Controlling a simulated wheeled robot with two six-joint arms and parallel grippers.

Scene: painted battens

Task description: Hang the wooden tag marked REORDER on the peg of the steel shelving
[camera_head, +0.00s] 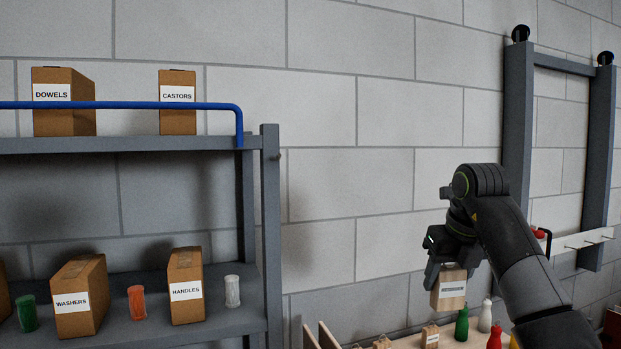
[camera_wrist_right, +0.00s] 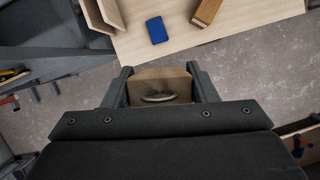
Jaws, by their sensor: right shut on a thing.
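My right gripper (camera_head: 447,266) is shut on a pale wooden tag (camera_head: 449,291) and holds it in the air, right of the shelving. The grey steel shelving (camera_head: 270,220) stands at left. A small dark peg (camera_head: 279,156) sticks out from its right post near the top, with nothing on it. My left gripper is out of view.
Boxes marked DOWELS (camera_head: 65,118), CASTORS (camera_head: 178,120), WASHERS (camera_head: 80,318) and HANDLES (camera_head: 187,306) stand on the shelves. A blue rail (camera_head: 150,105) edges the top shelf. Several bottles (camera_head: 462,324) stand on a bench below the gripper. Bare wall lies between peg and gripper.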

